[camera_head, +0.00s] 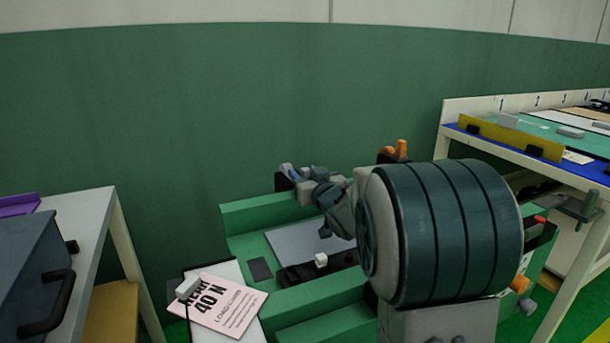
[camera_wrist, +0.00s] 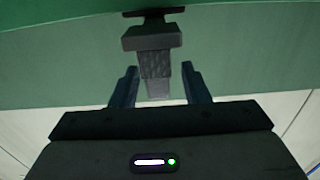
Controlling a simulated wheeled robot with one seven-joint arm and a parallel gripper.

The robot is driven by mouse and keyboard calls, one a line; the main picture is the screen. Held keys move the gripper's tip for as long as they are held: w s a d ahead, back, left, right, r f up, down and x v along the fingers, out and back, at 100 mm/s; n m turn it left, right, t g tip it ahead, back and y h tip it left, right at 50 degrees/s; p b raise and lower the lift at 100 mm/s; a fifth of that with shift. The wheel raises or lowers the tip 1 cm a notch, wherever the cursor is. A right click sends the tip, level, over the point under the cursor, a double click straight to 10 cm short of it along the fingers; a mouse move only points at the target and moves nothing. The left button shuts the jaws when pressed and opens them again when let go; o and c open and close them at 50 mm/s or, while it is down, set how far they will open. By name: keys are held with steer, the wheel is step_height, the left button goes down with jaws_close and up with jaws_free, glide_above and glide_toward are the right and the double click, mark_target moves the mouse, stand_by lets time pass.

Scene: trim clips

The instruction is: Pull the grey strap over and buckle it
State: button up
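In the wrist view, my gripper (camera_wrist: 159,70) is open, with one dark finger on each side of a hanging piece. That piece, which looks like the grey strap (camera_wrist: 156,68), has a dark textured part and a paler grey end between the fingers. Narrow gaps show between it and both fingers. A wider dark block (camera_wrist: 150,38) joins it at the top, against a green surface. In the head view, the green fixture (camera_head: 250,214) holds a grey panel (camera_head: 295,240) and a dark bar in front. I cannot tell which part is the buckle. My arm hides the fixture's right part.
A pink card (camera_head: 222,303) marked 40 N lies at the fixture's front left. A grey table (camera_head: 85,215) with a dark handled box (camera_head: 35,275) stands at left. A white-framed bench (camera_head: 575,165) stands at right. A green wall is behind.

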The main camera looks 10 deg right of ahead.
steer(key=shift+d, duration=0.15)
steer(key=shift+r, duration=0.2)
step_height(320, 180, up, 4)
steer(key=p, duration=0.2)
steer(key=shift+r+p, duration=0.15)
steer(key=shift+p, duration=0.25)
steer(key=s+d+r+p, duration=0.4)
steer(key=s+d+r, duration=0.2)
steer(key=d, duration=0.3)
steer(key=shift+d+r+p, duration=0.15)
steer(key=shift+d+p, duration=0.2)
steer(key=shift+d, duration=0.05)
steer(key=shift+s+r, duration=0.1)
